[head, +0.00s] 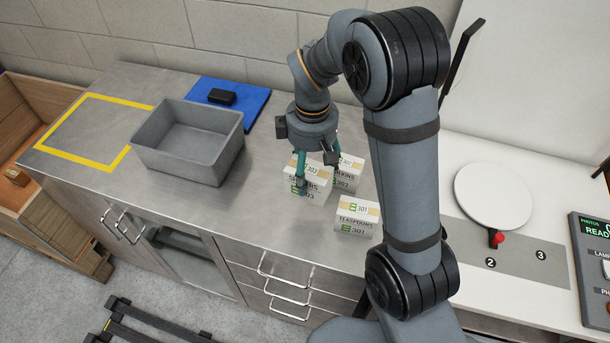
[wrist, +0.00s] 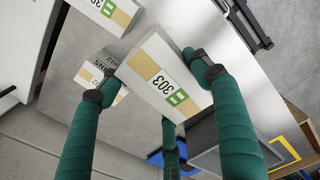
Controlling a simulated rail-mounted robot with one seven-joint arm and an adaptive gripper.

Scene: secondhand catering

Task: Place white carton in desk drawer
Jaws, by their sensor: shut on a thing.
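My gripper (head: 316,172) has green fingers and is shut on the white carton marked 303 (head: 316,190). The wrist view shows the fingers around this carton (wrist: 172,80), with its tan label facing the camera. I cannot tell whether it touches the counter or is slightly above it. The white carton marked 302 (head: 349,174) is just behind it, partly hidden by it and the gripper. The white carton marked 301, teaspoons (head: 356,215), stands apart at the front right. The drawers (head: 267,283) below the steel counter's front edge look shut, with several bar handles.
A grey open bin (head: 190,140) looks empty on the steel counter (head: 240,215). A blue mat (head: 245,98) with a black object (head: 222,97) lies behind it. A yellow-taped area (head: 85,97) at left is clear. A white table at right holds a round white turntable (head: 494,197).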

